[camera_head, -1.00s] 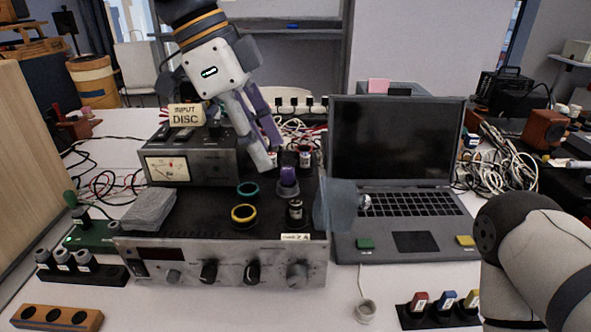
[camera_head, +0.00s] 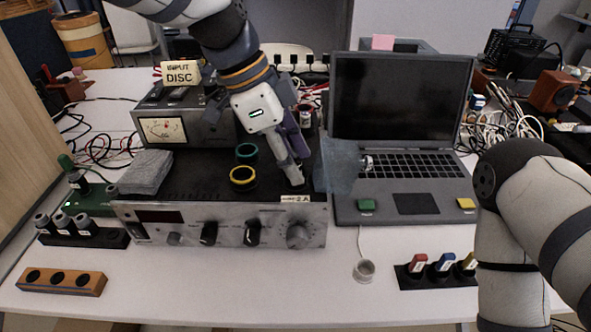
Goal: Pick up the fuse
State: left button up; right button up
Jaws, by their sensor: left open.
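A small white label (camera_head: 295,198) ending in "2 A" sits at the front right of the black top of the silver amplifier (camera_head: 190,229). The small dark cylinder behind that label, probably the fuse, is now hidden by my left gripper (camera_head: 297,182). This gripper is open and points down, its fingertips just behind the label. I cannot tell whether they touch or surround the cylinder. My right arm (camera_head: 520,200) stands at the right; its gripper is out of view.
A green ring (camera_head: 246,151) and a yellow ring (camera_head: 243,176) lie left of the fingers. A translucent bluish sheet (camera_head: 338,165) stands close on their right, before the open laptop (camera_head: 397,120). A grey cloth (camera_head: 146,171) lies on the amplifier's left.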

pick_arm(q)
grip_shut()
jog(key=shift+r, duration=0.15)
